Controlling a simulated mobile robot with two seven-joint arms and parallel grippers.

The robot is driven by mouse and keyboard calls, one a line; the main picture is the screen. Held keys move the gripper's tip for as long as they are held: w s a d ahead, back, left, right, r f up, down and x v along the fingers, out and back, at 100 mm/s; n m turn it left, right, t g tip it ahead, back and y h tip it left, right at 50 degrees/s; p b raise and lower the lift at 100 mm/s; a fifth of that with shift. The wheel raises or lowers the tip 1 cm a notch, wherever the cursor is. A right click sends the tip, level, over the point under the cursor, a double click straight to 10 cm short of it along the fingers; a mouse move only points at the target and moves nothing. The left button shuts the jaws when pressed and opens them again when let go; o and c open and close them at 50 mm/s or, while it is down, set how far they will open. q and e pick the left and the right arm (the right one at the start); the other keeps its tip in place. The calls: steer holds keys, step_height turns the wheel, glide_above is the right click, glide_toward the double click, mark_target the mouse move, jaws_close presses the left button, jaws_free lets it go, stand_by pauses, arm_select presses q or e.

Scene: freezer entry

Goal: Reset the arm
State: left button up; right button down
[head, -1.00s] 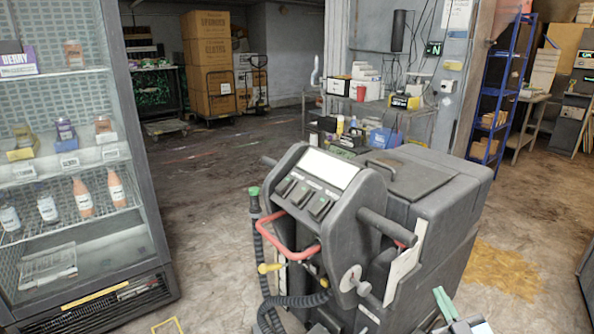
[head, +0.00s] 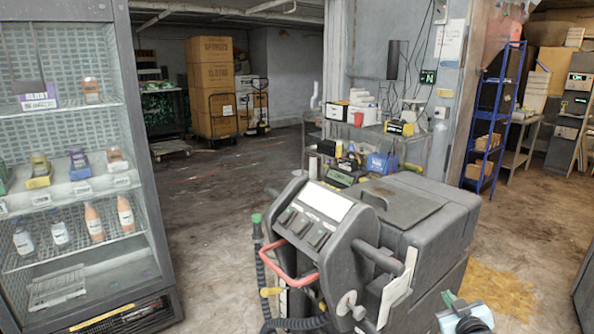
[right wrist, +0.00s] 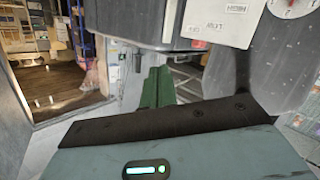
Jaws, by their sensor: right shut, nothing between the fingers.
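My right gripper (head: 449,298) shows at the bottom right of the head view, beside the grey floor machine. Its green fingers also show in the right wrist view (right wrist: 157,88), where they lie together with nothing between them. Part of my light blue and white right wrist shows just below the fingers in the head view. My left gripper is in neither view.
A grey floor cleaning machine (head: 395,215) stands close in front. A glass-door fridge (head: 150,150) with bottles is at the left. A cluttered metal cart (head: 415,136), a blue shelf rack (head: 497,115) and stacked boxes (head: 212,85) stand behind. Floor between fridge and boxes is mostly clear.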

steer(key=s+a+f+g+y, duration=0.1)
steer(key=s+a+f, duration=0.2)
steer(key=s+f, duration=0.35)
steer(key=s+a+f+g, duration=0.2)
steer(key=s+a+f, duration=0.2)
steer(key=s+f, duration=0.3)
steer(key=s+a+f+g+y, duration=0.1)
steer(key=s+a+f, duration=0.2)
steer(key=s+f, duration=0.35)
steer(key=s+a+g, duration=0.1)
steer(key=s+a, duration=0.3)
steer(key=s, duration=0.9)
steer(key=s+a+f+m+g+y, duration=0.1)
steer(key=s+a, duration=0.3)
steer(key=s, duration=0.9)
steer(key=shift+f+g, duration=0.25)
steer(key=shift+g, duration=0.25)
steer(key=shift+a, duration=0.1)
